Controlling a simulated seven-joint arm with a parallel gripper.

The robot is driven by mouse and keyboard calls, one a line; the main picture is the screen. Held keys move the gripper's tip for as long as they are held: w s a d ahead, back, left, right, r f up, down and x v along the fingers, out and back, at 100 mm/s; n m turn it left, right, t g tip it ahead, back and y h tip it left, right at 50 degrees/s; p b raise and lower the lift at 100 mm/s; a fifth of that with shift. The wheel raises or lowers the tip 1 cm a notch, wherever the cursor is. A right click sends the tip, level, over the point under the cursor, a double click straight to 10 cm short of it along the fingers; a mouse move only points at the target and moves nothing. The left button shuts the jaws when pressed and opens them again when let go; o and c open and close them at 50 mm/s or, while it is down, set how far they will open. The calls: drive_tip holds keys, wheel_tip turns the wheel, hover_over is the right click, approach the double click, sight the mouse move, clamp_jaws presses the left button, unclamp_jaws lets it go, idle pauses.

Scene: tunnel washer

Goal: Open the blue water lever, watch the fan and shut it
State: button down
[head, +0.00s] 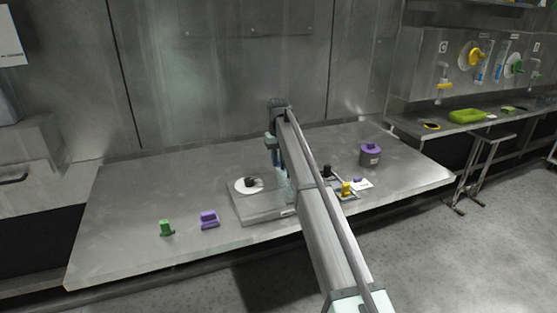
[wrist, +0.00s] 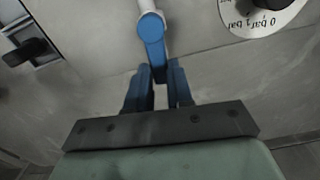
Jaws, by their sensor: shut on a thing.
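The blue water lever (wrist: 152,32) shows in the wrist view, its blue end pointing toward my gripper and its far part pale. My gripper (wrist: 158,72) is shut on the lever's end, with one finger on each side. In the head view my gripper (head: 276,158) is over the back of the grey panel box, and my arm hides most of the lever there. A white dial (head: 241,189) with a black knob sits on the box; it also shows in the wrist view (wrist: 285,18), marked 0 bar and 1 bar. I cannot make out the fan.
A green block (head: 166,228) and a purple block (head: 209,219) lie on the steel table (head: 130,200) at left. A purple-topped canister (head: 370,154) and a yellow part (head: 346,188) stand right of my arm. A green tray (head: 467,116) is on the far-right bench.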

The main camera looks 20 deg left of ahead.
drive_tip(key=shift+w+d+m, duration=0.1)
drive_tip(key=shift+m, duration=0.2)
drive_tip(key=m, duration=0.1)
drive_tip(key=d+m, duration=0.1)
drive_tip(key=m, duration=0.1)
drive_tip(key=shift+w+d+m, duration=0.2)
drive_tip(key=shift+w+m, duration=0.1)
drive_tip(key=shift+w, duration=0.05)
drive_tip(key=m, duration=0.1)
drive_tip(key=d+m, duration=0.1)
drive_tip(key=m, duration=0.2)
drive_tip(key=shift+d, duration=0.35)
drive_tip(key=m, duration=0.1)
drive_tip(key=d+m, duration=0.1)
drive_tip(key=m, duration=0.3)
drive_tip(key=shift+s+d, duration=0.2)
drive_tip(key=shift+d, duration=0.2)
drive_tip(key=shift+s+d+m, duration=0.2)
drive_tip(key=shift+d+m, duration=0.1)
drive_tip(key=shift+m, duration=0.55)
drive_tip(key=shift+s+d+m, duration=0.2)
drive_tip(key=shift+d+m, duration=0.05)
drive_tip(key=shift+m, duration=0.6)
drive_tip(key=c, duration=1)
unclamp_jaws()
